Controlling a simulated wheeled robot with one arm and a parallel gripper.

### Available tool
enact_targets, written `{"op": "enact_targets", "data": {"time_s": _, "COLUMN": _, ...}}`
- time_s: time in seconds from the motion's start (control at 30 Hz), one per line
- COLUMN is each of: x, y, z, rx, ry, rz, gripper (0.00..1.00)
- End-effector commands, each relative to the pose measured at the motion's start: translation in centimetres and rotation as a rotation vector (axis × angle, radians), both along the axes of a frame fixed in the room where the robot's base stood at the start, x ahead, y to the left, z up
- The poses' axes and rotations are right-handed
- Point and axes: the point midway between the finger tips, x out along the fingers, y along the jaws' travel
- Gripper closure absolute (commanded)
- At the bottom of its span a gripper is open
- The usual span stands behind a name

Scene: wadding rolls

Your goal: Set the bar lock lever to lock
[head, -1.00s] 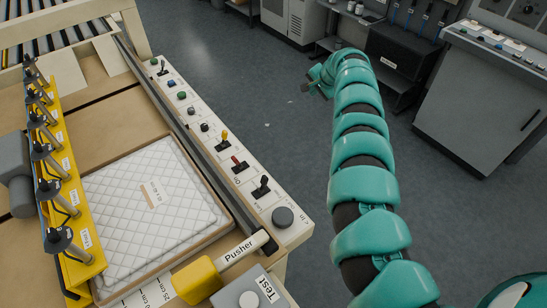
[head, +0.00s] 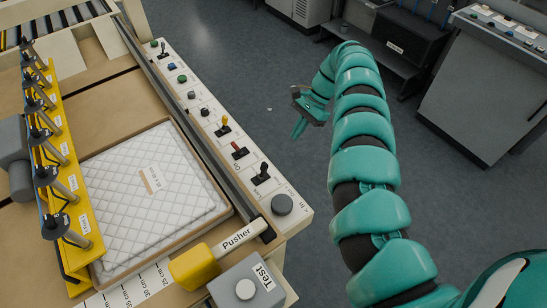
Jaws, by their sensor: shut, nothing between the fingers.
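A narrow white control panel (head: 292,221) runs along the right side of the machine. The labels are too small to read, so I cannot tell which is the bar lock lever. My gripper (head: 299,128) is shut and empty. It appears in the air to the right of the panel, apart from all the levers, with its fingers pointing down.
A quilted white wadding stack (head: 150,190) lies in the tray to the left. A yellow pusher (head: 195,268) and a grey Test box (head: 246,285) are at the front. A yellow bar (head: 75,190) with several black knobs stands at the left. Open floor (head: 270,75) lies right of the panel.

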Motion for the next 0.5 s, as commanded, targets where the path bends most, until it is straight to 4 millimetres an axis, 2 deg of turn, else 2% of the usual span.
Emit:
{"op": "enact_targets", "data": {"time_s": 0.27, "x": -0.4, "y": 0.5, "z": -0.7, "rx": 0.001, "ry": 0.002, "rz": 0.002, "gripper": 1.00}}
{"op": "enact_targets", "data": {"time_s": 0.5, "x": -1.8, "y": 2.2, "z": -3.9, "rx": -0.001, "ry": 0.005, "rz": 0.002, "gripper": 1.00}}
